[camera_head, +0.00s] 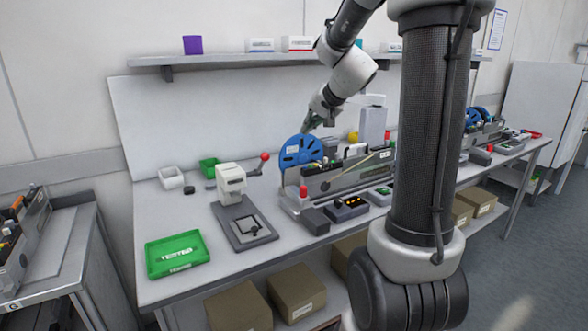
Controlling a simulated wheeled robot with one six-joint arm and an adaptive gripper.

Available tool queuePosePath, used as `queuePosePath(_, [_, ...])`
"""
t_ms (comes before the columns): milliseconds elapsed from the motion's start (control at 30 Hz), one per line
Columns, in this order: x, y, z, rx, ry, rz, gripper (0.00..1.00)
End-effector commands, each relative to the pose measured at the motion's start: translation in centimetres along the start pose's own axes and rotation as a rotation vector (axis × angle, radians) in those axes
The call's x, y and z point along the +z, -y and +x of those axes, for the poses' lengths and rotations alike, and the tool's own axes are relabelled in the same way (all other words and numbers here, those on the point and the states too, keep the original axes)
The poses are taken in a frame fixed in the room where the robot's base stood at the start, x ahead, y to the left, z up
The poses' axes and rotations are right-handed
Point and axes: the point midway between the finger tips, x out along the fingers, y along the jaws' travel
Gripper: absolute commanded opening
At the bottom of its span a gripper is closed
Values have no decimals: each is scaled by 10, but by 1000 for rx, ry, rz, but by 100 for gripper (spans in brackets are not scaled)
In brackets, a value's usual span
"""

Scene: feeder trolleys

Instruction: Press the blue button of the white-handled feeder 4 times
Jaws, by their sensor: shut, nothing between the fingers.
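My gripper (308,126) is at the end of my arm, just above and behind the blue reel (296,151) at the left end of a grey feeder unit (335,181) on the workbench. It is shut and empty, and points down. Whether it touches the reel cannot be told. A white handle-like part (355,150) stands up among black and coloured parts on the feeder unit. No blue button can be made out at this size. My column hides the right end of the unit.
A white press with a red-knobbed lever (231,181), a green tray (177,254) and small control boxes (349,207) stand on the bench. A shelf (240,58) runs above. Another feeder with blue reels (476,115) is at right. A trolley (62,240) stands at left.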

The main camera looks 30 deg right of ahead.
Motion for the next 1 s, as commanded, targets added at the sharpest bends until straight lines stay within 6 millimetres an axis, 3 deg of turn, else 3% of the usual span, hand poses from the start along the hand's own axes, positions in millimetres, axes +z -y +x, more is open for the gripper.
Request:
queuePosePath(467, [5, -2, 4, -2, 11, -13, 0])
queuePosePath(1000, [40, -37, 51, -2, 11, -12, 0])
